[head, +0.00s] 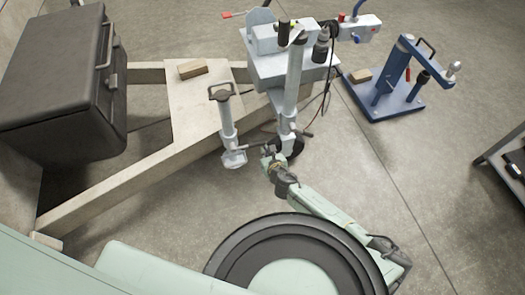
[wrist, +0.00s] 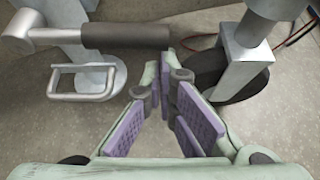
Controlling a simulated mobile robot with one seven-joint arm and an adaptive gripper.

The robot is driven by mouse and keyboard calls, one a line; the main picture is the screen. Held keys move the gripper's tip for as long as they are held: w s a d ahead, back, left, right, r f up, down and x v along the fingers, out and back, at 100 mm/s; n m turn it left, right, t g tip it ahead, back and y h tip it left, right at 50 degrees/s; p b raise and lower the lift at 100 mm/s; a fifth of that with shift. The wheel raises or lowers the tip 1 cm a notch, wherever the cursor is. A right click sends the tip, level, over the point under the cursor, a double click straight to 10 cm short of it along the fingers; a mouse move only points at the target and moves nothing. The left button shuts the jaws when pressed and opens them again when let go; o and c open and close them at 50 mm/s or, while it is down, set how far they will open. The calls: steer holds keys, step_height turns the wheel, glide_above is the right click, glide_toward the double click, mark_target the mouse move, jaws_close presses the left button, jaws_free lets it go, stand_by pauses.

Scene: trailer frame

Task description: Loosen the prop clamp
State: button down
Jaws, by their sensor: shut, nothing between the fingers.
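The prop is a grey tube (head: 227,118) with a looped top handle and a flat foot (head: 234,158), standing beside the trailer frame. In the wrist view its tube is at the upper left, and a clamp lever with a dark grip (wrist: 125,37) sticks out from it to the right, roughly level. I take this lever to be the prop clamp's. My gripper (wrist: 163,72) is shut and empty, with purple pads. Its tips appear just below the grip's right end in the picture; I cannot tell whether they touch. The gripper (head: 267,155) is right of the prop's foot in the head view.
The jockey wheel (wrist: 215,72) and its grey post stand close right of my gripper. A metal loop (wrist: 80,82) shows below the lever. The trailer beam (head: 130,185) lies left, with a dark box (head: 55,85) beyond. A blue stand (head: 385,100) is at right.

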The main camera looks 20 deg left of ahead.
step_height(320, 180, up, 9)
steer(key=a+n+t+h+p, duration=0.1)
steer(key=n+t+h+p, duration=0.2)
steer(key=p, duration=0.7)
steer(key=shift+s+a+n+t+h, duration=0.25)
steer(key=shift+s+n+h, duration=0.25)
steer(key=shift+n, duration=0.7)
steer(key=shift+r+p, duration=0.1)
steer(key=shift+p, duration=0.2)
steer(key=d+f+b, duration=0.2)
steer(key=d+f, duration=0.1)
steer(key=v, duration=0.9)
steer(key=shift+r+p, duration=0.25)
steer(key=shift+p, duration=0.2)
